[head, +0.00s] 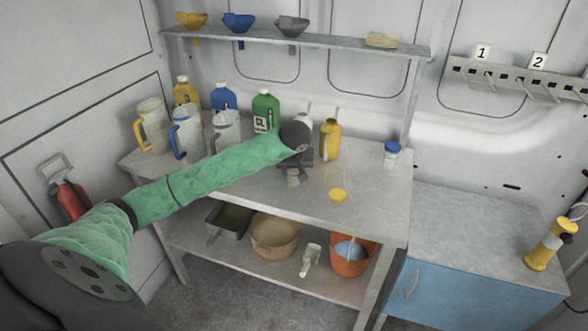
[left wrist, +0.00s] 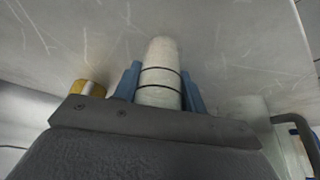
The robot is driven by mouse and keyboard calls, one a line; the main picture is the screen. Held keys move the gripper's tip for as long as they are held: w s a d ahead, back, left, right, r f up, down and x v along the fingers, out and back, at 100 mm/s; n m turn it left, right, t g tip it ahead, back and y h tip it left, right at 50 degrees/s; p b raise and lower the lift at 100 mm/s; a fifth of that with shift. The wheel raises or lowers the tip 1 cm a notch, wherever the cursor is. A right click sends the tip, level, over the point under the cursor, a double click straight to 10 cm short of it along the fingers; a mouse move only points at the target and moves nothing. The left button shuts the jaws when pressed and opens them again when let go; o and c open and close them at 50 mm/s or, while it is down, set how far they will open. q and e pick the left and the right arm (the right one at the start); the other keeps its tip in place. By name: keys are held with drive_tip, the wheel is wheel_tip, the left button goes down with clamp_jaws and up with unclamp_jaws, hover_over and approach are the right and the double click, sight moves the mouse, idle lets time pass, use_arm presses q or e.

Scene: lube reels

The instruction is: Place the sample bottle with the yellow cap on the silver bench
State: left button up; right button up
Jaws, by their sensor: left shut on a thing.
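The silver bench (head: 375,208) is the metal worktable in the middle of the head view. My left gripper (head: 293,168) is over its top, at the end of the green-sleeved arm. In the left wrist view its blue fingers (left wrist: 160,88) are shut on a pale, banded cylinder (left wrist: 160,62). This cylinder also shows below the gripper in the head view (head: 293,180); I cannot tell whether it touches the bench. No yellow cap shows on it. A yellow round thing (head: 338,195), like a cap, is on the bench right of the gripper. My right gripper is out of view.
A blue-capped sample bottle (head: 391,153) stands at the bench's right end. Jugs, a green bottle (head: 265,112) and a yellow bottle (head: 330,140) stand along the back. A shelf (head: 340,43) with funnels hangs above. The front right bench top is mostly clear.

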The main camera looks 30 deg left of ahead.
use_arm(q)
drive_tip(key=shift+f, duration=0.1)
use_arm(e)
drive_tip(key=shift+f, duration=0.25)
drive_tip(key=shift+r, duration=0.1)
use_arm(q)
drive_tip(key=shift+f, duration=0.1)
drive_tip(key=o, duration=1)
drive_tip(key=shift+c, duration=0.2)
drive_tip(key=shift+o, duration=0.2)
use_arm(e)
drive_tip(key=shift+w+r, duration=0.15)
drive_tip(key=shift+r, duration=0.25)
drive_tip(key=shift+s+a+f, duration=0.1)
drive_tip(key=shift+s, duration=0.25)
